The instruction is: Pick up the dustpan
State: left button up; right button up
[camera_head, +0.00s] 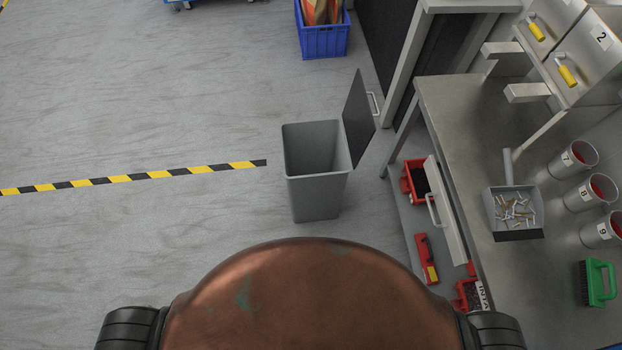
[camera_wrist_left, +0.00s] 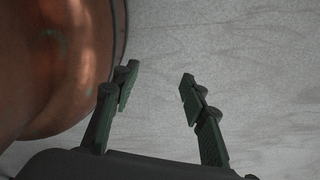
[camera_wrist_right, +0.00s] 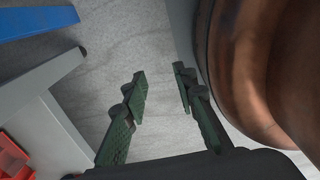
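The dustpan (camera_head: 491,213) is grey with a dark front lip and lies on the metal workbench (camera_head: 446,112) at the right in the head view. Its grey handle (camera_head: 508,166) points away from me, and several small brass and white pieces lie in its pan. My left gripper (camera_wrist_left: 157,85) is open and empty over the bare floor beside my body. My right gripper (camera_wrist_right: 159,80) is open and empty beside my body, with floor behind it. Neither gripper shows in the head view, and both are away from the dustpan.
A grey bin (camera_head: 314,190) with its lid up stands on the floor left of the bench. Numbered cups (camera_head: 581,193) line the bench's right side. A green brush (camera_head: 597,283) lies nearer me. The left floor is clear.

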aim_at(514, 213)
jog(key=z, duration=2.35)
jog(key=k, duration=1.1)
jog(key=u, duration=0.65)
jog(key=i, duration=0.75)
jog(key=u, duration=0.65)
